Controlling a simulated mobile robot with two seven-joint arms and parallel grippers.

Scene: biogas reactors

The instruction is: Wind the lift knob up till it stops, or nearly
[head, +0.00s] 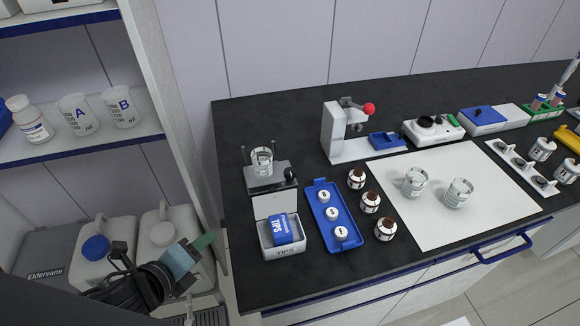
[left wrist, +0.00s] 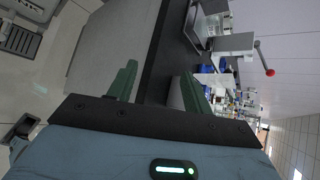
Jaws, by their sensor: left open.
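The lift (head: 270,180) is a grey stand near the left end of the black bench, with a glass beaker (head: 262,161) on its top plate. A small black knob (head: 290,174) sits at the right side of its top part; I take this as the lift knob. My left gripper (head: 204,242) is low at the left, beside the bench and well apart from the knob. In the left wrist view its two green fingers (left wrist: 158,80) stand apart with nothing between them. My right gripper is not in view.
A white box with a blue TIPS packet (head: 286,230) stands before the lift. A blue tray (head: 318,200) with white-capped items and several brown bottles are to its right. A press with a red ball lever (head: 369,109) stands behind. Shelves and jugs (head: 105,250) crowd the left.

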